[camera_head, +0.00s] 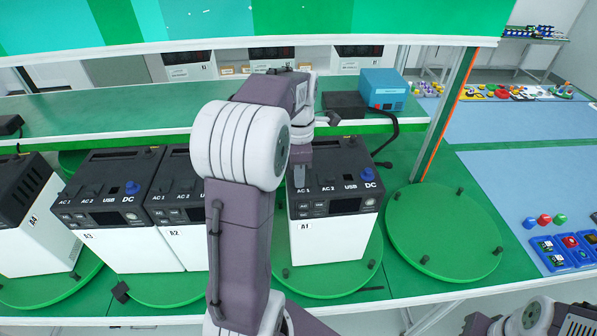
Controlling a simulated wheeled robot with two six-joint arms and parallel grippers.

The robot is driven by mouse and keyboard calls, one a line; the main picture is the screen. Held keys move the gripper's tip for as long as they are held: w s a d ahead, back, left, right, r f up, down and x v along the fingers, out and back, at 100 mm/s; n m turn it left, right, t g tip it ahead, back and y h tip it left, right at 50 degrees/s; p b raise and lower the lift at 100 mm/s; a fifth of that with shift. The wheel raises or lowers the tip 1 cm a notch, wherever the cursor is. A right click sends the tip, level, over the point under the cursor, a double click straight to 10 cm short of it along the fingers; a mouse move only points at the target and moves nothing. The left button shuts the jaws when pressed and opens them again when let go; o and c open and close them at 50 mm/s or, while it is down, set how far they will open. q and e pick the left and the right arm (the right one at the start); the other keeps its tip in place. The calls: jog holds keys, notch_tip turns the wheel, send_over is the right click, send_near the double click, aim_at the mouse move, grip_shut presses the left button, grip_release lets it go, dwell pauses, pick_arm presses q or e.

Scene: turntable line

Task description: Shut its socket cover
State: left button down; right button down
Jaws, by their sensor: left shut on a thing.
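The power unit A1 (328,238) stands on a green turntable, white below with a dark top marked AC 1, AC 2, USB and DC. My left arm reaches over from the front. Its gripper (301,183) points down at the AC 1 end of the dark top, shut on what seems to be the socket cover there. The arm hides the left edge of A1, and the cover itself is too small to make out. A blue cap (367,174) sits above DC. My right gripper is out of view; only part of that arm shows at bottom right.
Units A2 (186,243), A3 (125,250) and A4 (38,240) stand to the left. An empty turntable (443,230) with black pegs is to the right. A blue box (383,88) with a black cable sits on the shelf behind.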

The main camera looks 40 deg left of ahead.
pick_arm(q)
jog(key=shift+f, duration=0.1)
jog(key=c, duration=1.6)
grip_release()
jog(key=shift+s+a, duration=0.15)
jog(key=shift+o, duration=0.2)
jog(key=shift+r, duration=0.2)
notch_tip(320, 180, up, 9)
jog(key=shift+f, duration=0.15)
